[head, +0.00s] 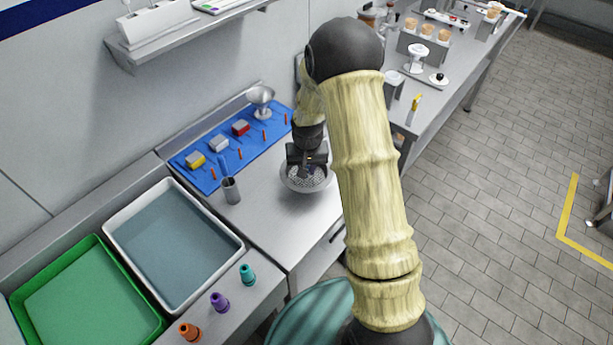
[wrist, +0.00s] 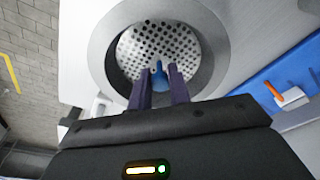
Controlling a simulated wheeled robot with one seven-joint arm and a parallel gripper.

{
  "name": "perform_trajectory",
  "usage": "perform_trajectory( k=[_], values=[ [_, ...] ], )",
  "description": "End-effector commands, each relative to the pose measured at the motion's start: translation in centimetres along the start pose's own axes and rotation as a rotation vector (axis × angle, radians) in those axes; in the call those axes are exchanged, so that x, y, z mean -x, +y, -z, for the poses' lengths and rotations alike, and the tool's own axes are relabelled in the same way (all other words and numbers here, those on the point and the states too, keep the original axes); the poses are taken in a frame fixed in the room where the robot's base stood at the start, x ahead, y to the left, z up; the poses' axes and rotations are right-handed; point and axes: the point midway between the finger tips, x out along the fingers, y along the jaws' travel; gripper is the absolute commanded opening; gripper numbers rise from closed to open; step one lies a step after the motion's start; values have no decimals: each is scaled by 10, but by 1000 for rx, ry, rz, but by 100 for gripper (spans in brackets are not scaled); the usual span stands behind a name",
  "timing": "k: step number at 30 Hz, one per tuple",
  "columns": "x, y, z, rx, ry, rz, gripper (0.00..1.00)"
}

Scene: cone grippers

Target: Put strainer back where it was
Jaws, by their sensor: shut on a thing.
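The strainer (head: 308,183) is a round grey perforated disc with a blue knob (wrist: 158,76) at its middle. In the wrist view the strainer (wrist: 178,38) lies inside a wide grey ring (wrist: 98,40). My gripper (head: 307,167) is over the strainer, with its two dark fingers shut on the blue knob. The gripper also shows in the wrist view (wrist: 159,84). The fingers hide the near part of the disc. I cannot tell whether the strainer rests on something or hangs just above it.
A blue mat (head: 207,180) with small blocks and a metal funnel (head: 261,96) lies behind. A metal cup (head: 231,190) stands left of the strainer. A white tray (head: 232,246), a green tray (head: 152,322) and several coloured cones are at the lower left. Bare counter lies around the strainer.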

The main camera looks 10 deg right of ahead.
Motion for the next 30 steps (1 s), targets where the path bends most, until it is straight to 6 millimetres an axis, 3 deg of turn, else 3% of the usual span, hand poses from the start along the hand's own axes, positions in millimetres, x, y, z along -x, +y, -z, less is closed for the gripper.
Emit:
perform_trajectory(
  k=[5,15,26,27,30],
  values=[
    [-3,0,-1,1,-1,0,0],
    [-40,0,-6,1,-1,0,0],
    [-44,0,-7,1,0,1,0],
    [-44,0,-7,1,0,1,23],
    [-44,0,-7,1,0,1,41]
  ],
)
